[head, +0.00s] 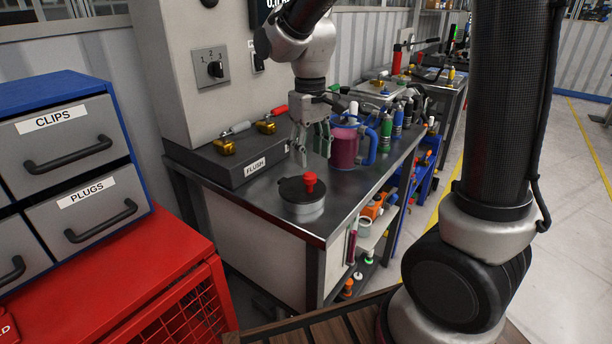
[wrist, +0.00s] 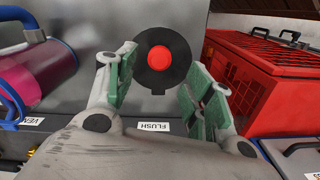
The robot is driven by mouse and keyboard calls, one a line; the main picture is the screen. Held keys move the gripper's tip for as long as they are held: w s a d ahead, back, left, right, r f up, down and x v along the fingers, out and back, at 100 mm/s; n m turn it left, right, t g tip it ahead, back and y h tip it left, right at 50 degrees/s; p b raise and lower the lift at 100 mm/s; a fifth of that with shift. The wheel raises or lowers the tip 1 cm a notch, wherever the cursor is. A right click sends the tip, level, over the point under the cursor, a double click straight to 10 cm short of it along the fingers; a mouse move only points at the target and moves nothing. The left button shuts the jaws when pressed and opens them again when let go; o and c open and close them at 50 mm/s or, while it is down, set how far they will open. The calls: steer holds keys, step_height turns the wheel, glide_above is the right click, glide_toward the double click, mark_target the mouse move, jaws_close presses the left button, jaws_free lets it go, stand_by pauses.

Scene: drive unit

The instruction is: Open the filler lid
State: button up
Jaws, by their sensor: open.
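The filler lid (head: 301,188) is a round black cap with a red knob on top. It sits on a short metal filler neck (head: 303,209) on the steel bench top. In the wrist view the lid (wrist: 151,82) lies ahead of the fingers, with its red knob (wrist: 159,58) facing the camera. My gripper (head: 312,155) is open and empty, above and behind the lid in the head view. In the wrist view my gripper (wrist: 158,85) has its green-padded fingers spread on either side of the lid's near part. The lid looks closed.
A grey box labelled FLUSH (head: 235,155) with brass valves stands left of my gripper. A pink jug with a blue handle (head: 345,145) and several bottles stand behind. A red crate (head: 170,300) and drawer cabinet (head: 75,150) are at left. The bench top's front is clear.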

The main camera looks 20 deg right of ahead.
mark_target(310, 174)
step_height(310, 174, down, 7)
steer(key=shift+f, duration=0.15)
stand_by(0.4)
jaws_close()
